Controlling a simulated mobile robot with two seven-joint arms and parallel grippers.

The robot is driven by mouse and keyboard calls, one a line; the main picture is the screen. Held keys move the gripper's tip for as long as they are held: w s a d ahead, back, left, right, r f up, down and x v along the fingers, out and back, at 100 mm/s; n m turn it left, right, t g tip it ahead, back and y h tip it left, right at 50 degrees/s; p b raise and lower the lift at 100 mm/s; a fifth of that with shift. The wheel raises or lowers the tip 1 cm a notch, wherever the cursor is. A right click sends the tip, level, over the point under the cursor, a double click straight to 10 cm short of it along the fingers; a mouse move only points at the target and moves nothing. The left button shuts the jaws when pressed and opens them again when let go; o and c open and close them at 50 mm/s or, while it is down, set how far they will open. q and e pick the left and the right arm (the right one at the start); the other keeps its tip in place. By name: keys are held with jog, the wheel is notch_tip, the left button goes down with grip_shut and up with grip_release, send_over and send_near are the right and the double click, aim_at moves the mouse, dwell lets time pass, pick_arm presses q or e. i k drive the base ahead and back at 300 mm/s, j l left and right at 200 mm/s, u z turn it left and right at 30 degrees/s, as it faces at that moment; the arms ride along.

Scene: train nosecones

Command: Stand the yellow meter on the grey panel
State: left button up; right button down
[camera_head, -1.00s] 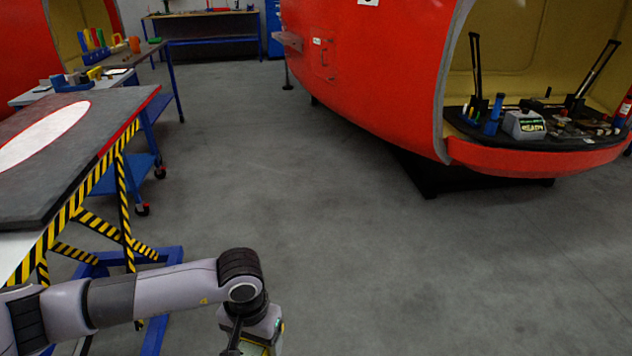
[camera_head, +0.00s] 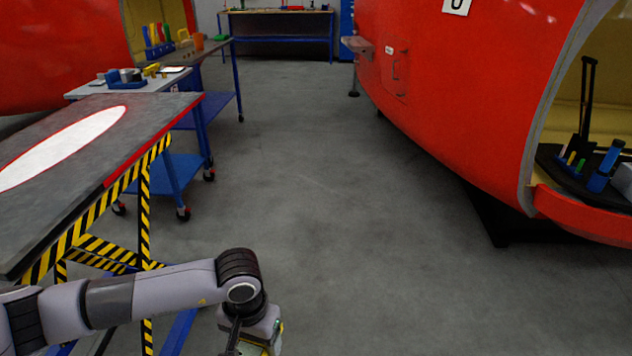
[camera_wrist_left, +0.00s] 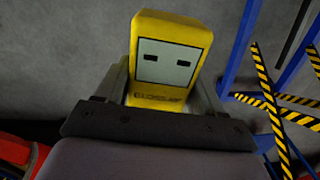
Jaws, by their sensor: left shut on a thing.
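The yellow meter (camera_wrist_left: 170,58) shows in the left wrist view, with a pale face, two dark marks and dark lettering. My left gripper (camera_wrist_left: 165,95) is shut on the meter, one finger on each side of its body. In the head view my left gripper (camera_head: 250,340) hangs at the bottom edge, over the floor, and only a bit of the meter shows there. The grey panel (camera_head: 150,108) with a white oval and red edge is probably the tilted board at the left. My right gripper is not in view.
A yellow-and-black striped frame (camera_head: 145,200) holds up the panel. Blue-legged tables (camera_head: 200,150) with small tools stand behind it. A red train nosecone (camera_head: 450,90) fills the right. The grey floor (camera_head: 340,220) between is clear.

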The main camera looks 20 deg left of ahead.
aim_at(49, 180)
jog(key=i+u, duration=0.3)
jog(key=i, duration=0.65)
jog(key=i+l+u, duration=0.15)
jog(key=i+u, duration=0.15)
jog(key=i, duration=0.65)
jog(key=i+u, duration=0.4)
jog(key=i+l+u, duration=0.15)
jog(key=u, duration=0.25)
jog(key=i+u, duration=0.15)
jog(key=u, duration=0.3)
jog(key=i+l+u, duration=0.15)
jog(key=u, duration=0.3)
jog(key=i+l+u, duration=0.15)
jog(key=u, duration=0.3)
jog(key=l+u, duration=0.25)
jog(key=u, duration=0.25)
jog(key=i+l+u, duration=0.2)
jog(key=l+u, duration=0.2)
